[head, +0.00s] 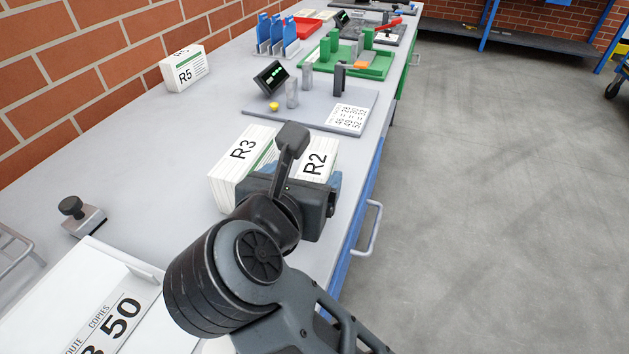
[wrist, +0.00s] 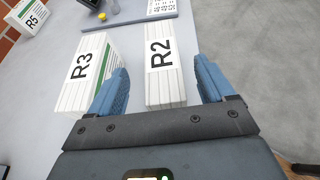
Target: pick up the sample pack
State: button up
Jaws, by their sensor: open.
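Three white packs of paper are in view, and I cannot tell from their labels which is the sample pack. The R2 pack (wrist: 165,82) lies between the blue fingers of my gripper (wrist: 160,66) in the wrist view. The fingers are open, with a gap visible on both sides of it. The R3 pack (wrist: 86,72), with a green stripe, is close on the left, near the left finger. In the head view, my gripper (head: 303,175) partly hides the R2 pack (head: 316,158) and the R3 pack (head: 237,162). The R5 pack (head: 184,70) stands apart by the brick wall.
A grey board (head: 225,118) with a small display, posts and a printed card lies beyond the packs. Farther back are a green tray (head: 375,68) and a blue rack (head: 277,45). A white tray (head: 35,325) is at the near left. Bare bench lies left of R3.

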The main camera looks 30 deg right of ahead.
aim_at(315, 165)
jog(key=shift+x, duration=2.3)
grip_shut()
